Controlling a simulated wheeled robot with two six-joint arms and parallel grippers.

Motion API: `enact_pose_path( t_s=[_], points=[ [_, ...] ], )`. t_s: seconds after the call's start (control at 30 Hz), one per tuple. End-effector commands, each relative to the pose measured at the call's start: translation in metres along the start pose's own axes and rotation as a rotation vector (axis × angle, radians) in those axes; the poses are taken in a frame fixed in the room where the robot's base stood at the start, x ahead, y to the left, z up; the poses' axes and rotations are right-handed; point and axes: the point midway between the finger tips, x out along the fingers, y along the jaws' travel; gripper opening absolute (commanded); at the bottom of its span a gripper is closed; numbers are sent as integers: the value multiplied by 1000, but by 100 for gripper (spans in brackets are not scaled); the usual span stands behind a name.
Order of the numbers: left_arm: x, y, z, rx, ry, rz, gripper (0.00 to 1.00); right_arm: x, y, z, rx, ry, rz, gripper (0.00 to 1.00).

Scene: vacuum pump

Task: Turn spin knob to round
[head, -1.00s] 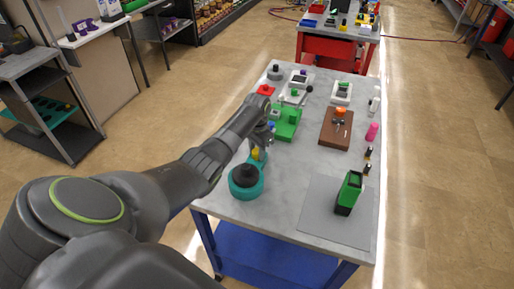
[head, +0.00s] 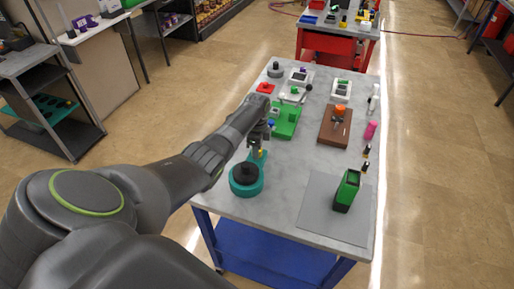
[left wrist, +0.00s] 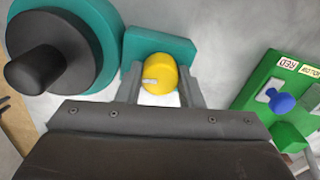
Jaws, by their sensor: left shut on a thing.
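The teal device (head: 246,190) stands near the left edge of the table, with a large black knob (head: 245,173) on top. In the left wrist view the black knob (left wrist: 45,62) is at upper left. A round yellow knob (left wrist: 159,74) with a small white mark on its left side sits on the teal base (left wrist: 185,45). My left gripper (head: 260,152) is over this base. In the left wrist view its two fingers (left wrist: 160,90) stand on either side of the yellow knob, shut on it. My right gripper is not in view.
A green device (head: 285,121) with a blue knob (left wrist: 284,102) stands just beyond. A brown block (head: 333,135) and several small items lie farther right. A green and black object (head: 347,190) stands on a grey mat (head: 318,215). The table centre is mostly clear.

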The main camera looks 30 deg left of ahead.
Motion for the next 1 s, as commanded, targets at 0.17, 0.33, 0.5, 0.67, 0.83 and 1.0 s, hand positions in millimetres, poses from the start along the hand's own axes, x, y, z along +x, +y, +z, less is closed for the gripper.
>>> enact_pose_path(
  t_s=[0.17, 0.33, 0.5, 0.67, 0.83, 1.0],
  points=[
    [-2, -2, -1, 170, 2, -6, 11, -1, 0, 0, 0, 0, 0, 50],
    [-2, -2, -1, 331, 2, -6, 11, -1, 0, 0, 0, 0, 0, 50],
    [-2, -2, -1, 492, 1, -7, 11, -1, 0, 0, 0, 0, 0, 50],
    [-2, -2, -1, 645, 1, -7, 11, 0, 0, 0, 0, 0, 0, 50],
    [-2, -2, -1, 806, 0, -7, 11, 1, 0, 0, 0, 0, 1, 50],
    [-2, -2, -1, 967, 0, -6, 11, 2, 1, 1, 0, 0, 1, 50]
  ],
)
